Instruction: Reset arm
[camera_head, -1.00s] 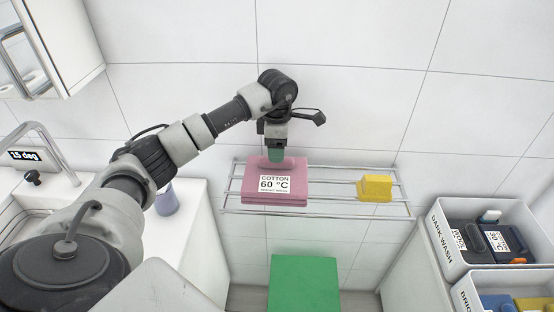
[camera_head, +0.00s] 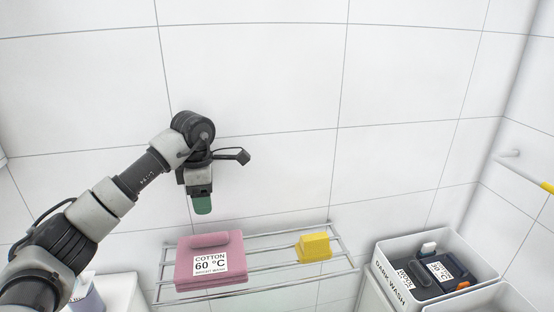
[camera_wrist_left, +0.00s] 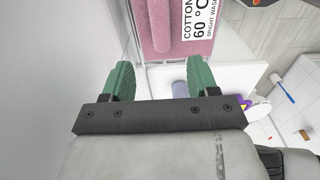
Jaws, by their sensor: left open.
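My left gripper (camera_head: 202,204) hangs above the rack with its green fingertips pointing down. In the left wrist view its two green fingers (camera_wrist_left: 158,80) stand apart with nothing between them. Below it, a folded pink towel stack (camera_head: 211,262) with a "COTTON 60 °C" label lies on the left part of the metal wall rack (camera_head: 275,258). The pink towel also shows in the left wrist view (camera_wrist_left: 160,25), beyond the fingers and apart from them. My right gripper is in neither current view.
A yellow block (camera_head: 314,247) sits on the right part of the rack. A white "DARK WASH" bin (camera_head: 395,287) with dark items stands at the lower right. A rail with a yellow part (camera_head: 547,187) is on the right wall. Open space lies before the tiled wall.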

